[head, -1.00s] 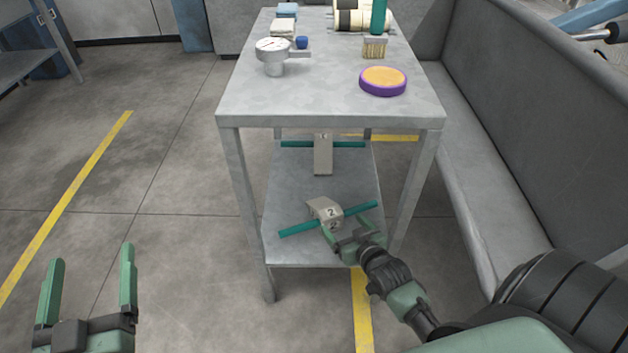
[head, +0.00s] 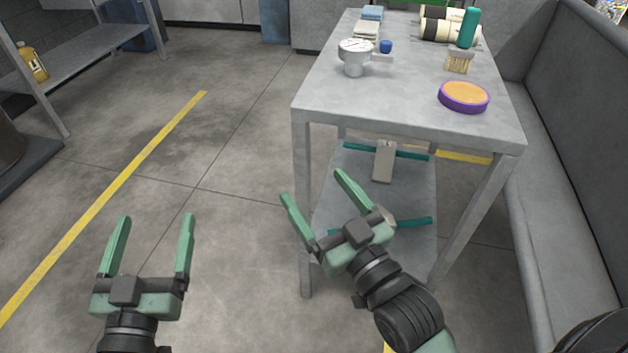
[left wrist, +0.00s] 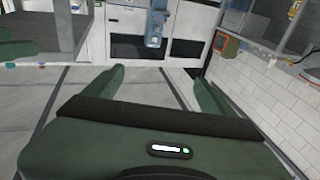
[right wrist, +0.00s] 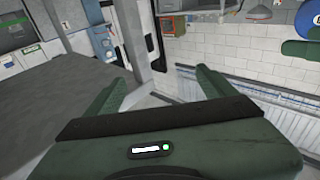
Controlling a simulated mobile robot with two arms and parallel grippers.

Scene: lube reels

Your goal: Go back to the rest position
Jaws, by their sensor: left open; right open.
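My left gripper (head: 148,250) is open and empty over the floor at the lower left of the head view. Its spread green fingers also show in the left wrist view (left wrist: 145,80). My right gripper (head: 315,200) is open and empty, in front of the table's left front leg and lower shelf. Its fingers show apart with nothing between them in the right wrist view (right wrist: 160,85). On the lower shelf, a teal bar with a grey tag (head: 384,162) lies at the back. A second teal bar (head: 415,222) lies nearer the front, partly hidden by my right gripper.
The metal table (head: 400,105) carries a gauge (head: 354,55), a purple-rimmed orange disc (head: 463,96), a brush (head: 460,60) and cream-and-black rolls (head: 440,30). A grey bench (head: 535,200) stands at the right. A shelf with a yellow bottle (head: 33,62) is at the left. Floor between is clear.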

